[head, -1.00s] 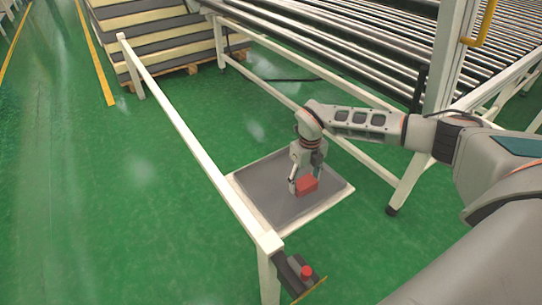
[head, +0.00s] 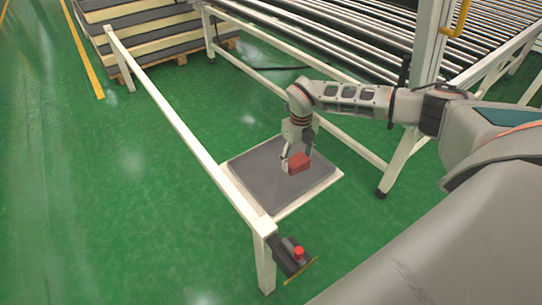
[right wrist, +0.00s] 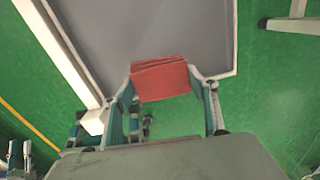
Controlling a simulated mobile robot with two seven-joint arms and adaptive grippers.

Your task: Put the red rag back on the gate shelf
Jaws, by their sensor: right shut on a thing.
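The red rag (head: 299,164) is a small folded block in my right gripper (head: 292,163). In the right wrist view the rag (right wrist: 160,78) sits between the two fingertips of the gripper (right wrist: 160,88), its layered folds showing. The gripper is shut on it. In the head view the rag shows over the grey-topped, pale-edged gate shelf (head: 258,178); whether it touches the surface I cannot tell. The shelf also shows in the right wrist view (right wrist: 195,40).
A white rail (head: 180,125) runs along the shelf's left side, ending at a post with a red button box (head: 297,253). A roller conveyor (head: 330,50) stands behind. Stacked mattresses (head: 140,25) lie at the back left. Green floor (head: 110,210) on the left is clear.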

